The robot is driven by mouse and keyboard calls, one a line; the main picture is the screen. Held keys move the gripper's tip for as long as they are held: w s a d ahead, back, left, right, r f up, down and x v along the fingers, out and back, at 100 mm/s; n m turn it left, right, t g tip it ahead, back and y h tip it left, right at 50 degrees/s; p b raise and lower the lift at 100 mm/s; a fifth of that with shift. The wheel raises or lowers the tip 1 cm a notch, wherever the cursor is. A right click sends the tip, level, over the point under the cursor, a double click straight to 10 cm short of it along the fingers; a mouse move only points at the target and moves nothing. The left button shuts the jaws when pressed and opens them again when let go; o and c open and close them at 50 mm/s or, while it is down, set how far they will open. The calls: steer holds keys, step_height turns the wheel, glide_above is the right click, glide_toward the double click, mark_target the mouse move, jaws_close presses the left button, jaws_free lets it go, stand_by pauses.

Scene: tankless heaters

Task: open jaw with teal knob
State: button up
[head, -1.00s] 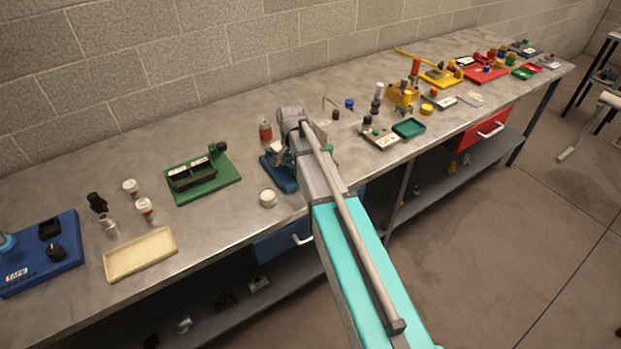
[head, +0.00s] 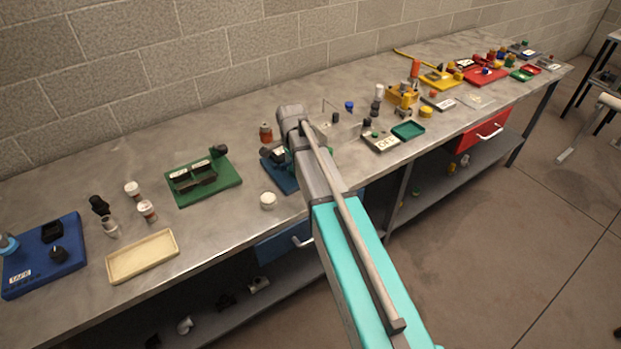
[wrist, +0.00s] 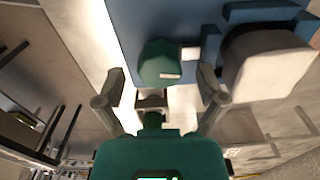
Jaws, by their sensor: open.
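The teal knob (wrist: 160,62) shows in the wrist view, beside a blue plate (wrist: 205,18). A small pale piece joins its right side. My gripper (wrist: 160,82) is open, with one finger on each side of the knob and a gap on both sides. I cannot tell whether the fingertips reach its depth. A pale grey block (wrist: 265,62) with a dark top stands to the right on the fixture. In the head view the blue plate (head: 279,176) lies on the bench, partly hidden by my arm, which also hides the knob and fingers.
A white round cap (head: 268,200) lies in front of the blue plate, and an orange-brown bottle (head: 266,132) stands behind it. A green fixture (head: 203,181) is to the left. A grey fixture (head: 380,140) and a green tray (head: 408,131) are to the right.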

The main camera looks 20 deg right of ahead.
steer(key=shift+r+p, duration=6.05)
steer(key=shift+r, duration=0.35)
steer(key=s+f+n+b, duration=0.1)
steer(key=s+n, duration=1.4)
steer(key=s, duration=0.4)
steer(key=shift+s, duration=0.25)
steer(key=shift+f, duration=0.1)
step_height(320, 180, down, 4)
steer(key=b, duration=0.4)
steer(key=shift+a, duration=0.1)
